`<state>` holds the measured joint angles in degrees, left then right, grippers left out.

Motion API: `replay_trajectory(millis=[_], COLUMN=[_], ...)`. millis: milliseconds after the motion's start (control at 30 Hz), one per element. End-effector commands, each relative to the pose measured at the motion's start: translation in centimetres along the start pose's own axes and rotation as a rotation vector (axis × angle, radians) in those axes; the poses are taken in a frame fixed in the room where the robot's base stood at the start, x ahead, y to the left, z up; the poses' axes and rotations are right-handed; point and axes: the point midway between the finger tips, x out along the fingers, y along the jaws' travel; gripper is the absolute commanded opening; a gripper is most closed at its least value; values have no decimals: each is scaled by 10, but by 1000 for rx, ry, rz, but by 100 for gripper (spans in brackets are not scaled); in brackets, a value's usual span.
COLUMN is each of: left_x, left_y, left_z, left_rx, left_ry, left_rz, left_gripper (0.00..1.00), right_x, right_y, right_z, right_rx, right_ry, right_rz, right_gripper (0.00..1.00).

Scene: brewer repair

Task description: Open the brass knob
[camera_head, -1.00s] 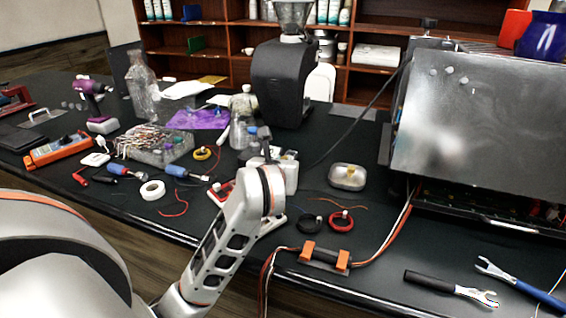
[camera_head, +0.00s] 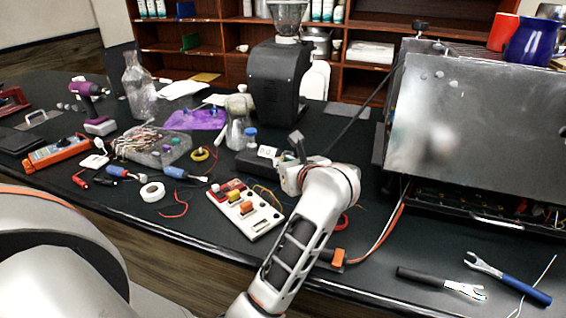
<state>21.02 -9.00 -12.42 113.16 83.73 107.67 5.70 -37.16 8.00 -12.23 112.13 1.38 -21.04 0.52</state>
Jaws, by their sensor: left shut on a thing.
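My left gripper (camera_head: 258,158) is the dark part left of my wrist, low over the middle of the black bench. My right gripper is not in view.
A white board with coloured blocks (camera_head: 262,222) lies just in front of the gripper.

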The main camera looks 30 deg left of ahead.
Motion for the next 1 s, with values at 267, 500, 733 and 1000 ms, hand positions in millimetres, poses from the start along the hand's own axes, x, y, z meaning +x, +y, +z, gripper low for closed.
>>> replay_trajectory(millis=[267,500,733,1000], left_x=[0,0,0,0], left_y=[-1,-1,-1,0], left_z=[0,0,0,0], left_rx=[-14,-15,-14,-12], left_ry=[-1,-1,-1,-1], left_rz=[34,33,33,28], left_gripper=[0,0,31,31], right_x=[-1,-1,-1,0], right_y=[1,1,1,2], right_z=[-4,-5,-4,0], right_rx=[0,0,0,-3], right_ry=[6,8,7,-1], right_rz=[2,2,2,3], right_gripper=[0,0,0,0])
